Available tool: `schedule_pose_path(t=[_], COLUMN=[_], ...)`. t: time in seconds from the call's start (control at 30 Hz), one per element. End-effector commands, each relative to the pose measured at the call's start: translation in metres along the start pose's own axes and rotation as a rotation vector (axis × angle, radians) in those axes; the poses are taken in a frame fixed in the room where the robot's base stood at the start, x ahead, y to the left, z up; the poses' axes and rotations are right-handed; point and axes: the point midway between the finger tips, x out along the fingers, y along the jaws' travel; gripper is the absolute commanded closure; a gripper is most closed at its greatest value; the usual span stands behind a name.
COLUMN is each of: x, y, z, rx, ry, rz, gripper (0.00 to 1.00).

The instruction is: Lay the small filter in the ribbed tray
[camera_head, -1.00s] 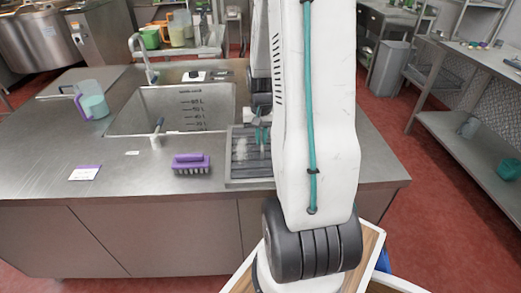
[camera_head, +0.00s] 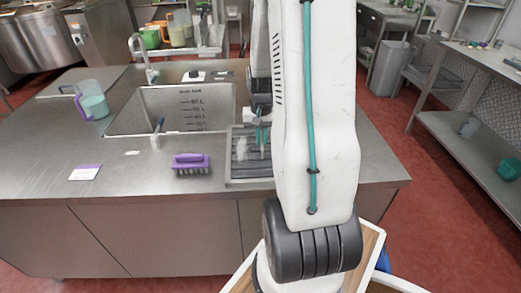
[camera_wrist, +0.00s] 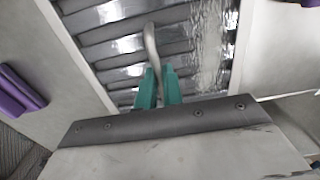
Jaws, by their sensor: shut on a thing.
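The ribbed tray (camera_head: 249,181) is a dark grooved metal tray set into the counter right of the sink. It also fills the top of the wrist view (camera_wrist: 83,57). My gripper (camera_head: 261,137) is over it, fingers pointing down. In the wrist view its teal fingers (camera_wrist: 157,88) are shut on a thin, pale grey curved piece seen nearly edge-on, which I take for the small filter (camera_wrist: 151,46). It stands upright over the ribs; I cannot tell whether it touches them. My arm hides the tray's right part in the head view.
A purple brush (camera_head: 191,163) lies left of the tray. The sink (camera_head: 180,108) is behind it, with a handled tool (camera_head: 156,133) at its front edge. The front counter is otherwise mostly clear.

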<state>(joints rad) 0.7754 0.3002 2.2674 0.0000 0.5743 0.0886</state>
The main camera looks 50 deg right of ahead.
Motion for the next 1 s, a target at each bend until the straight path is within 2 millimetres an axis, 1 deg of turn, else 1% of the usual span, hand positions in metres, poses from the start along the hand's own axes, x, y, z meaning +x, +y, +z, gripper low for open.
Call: schedule_pose_path(t=[0.3, 0.47, 0.9, 1.0], x=[0.000, -0.004, -0.042, -0.048], y=[0.000, 0.000, 0.000, 0.000], z=[0.000, -0.001, -0.001, -0.001], rx=[0.000, 0.000, 0.000, 0.000], ry=[0.001, 0.004, 0.004, 0.004], rz=[0.000, 0.000, 0.000, 0.000], gripper=[1.00, 1.00, 1.00, 1.00])
